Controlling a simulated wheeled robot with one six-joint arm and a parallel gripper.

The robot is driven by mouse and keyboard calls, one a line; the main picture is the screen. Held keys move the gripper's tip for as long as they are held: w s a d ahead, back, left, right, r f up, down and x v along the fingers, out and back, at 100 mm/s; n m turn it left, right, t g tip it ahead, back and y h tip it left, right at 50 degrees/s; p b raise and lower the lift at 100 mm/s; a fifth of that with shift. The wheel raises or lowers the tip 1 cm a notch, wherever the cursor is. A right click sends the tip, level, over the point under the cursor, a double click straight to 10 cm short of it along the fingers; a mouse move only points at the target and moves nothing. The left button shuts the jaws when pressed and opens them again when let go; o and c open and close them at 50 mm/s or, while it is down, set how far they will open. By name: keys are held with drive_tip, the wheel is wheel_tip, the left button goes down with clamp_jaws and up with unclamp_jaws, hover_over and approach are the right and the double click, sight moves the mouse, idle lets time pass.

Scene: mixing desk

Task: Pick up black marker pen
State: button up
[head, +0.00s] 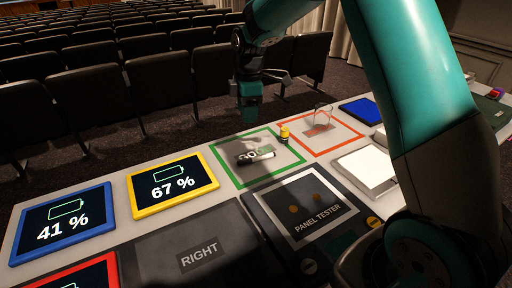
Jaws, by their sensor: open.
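My gripper (251,107) hangs above the far edge of the desk, pointing down. It is open, with nothing visible between its jaws. Below it, a green-framed square (225,167) carries a label that seems to read GOOD. A small dark and white elongated object (264,154) lies across this label; it may be the black marker pen, but it is too small to be sure. My gripper is apart from it, higher and farther back. A short yellow and black object (284,135) stands at the green frame's far right corner.
A clear glass (322,115) stands in the orange-framed square (350,137). The panel tester (307,207), white pad (367,167), blue panel (361,110) and battery displays (172,184) (64,222) cover the desk. The grey RIGHT panel (160,245) is bare. Seat rows (90,90) stand behind.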

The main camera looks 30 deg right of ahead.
drive_tip(key=w+d+f+n, duration=0.1)
drive_tip(key=w+d+f, duration=0.2)
drive_tip(key=d, duration=0.1)
drive_tip(key=p, duration=0.2)
hover_over(254, 157)
drive_tip(key=shift+h, duration=0.3)
wheel_tip(254, 157, down, 10)
drive_tip(key=shift+d+r, duration=0.1)
drive_tip(key=shift+d, duration=0.05)
drive_tip(key=shift+s+f+p, duration=0.15)
drive_tip(key=shift+f+p, duration=0.55)
drive_tip(key=shift+f, duration=2.5)
clamp_jaws()
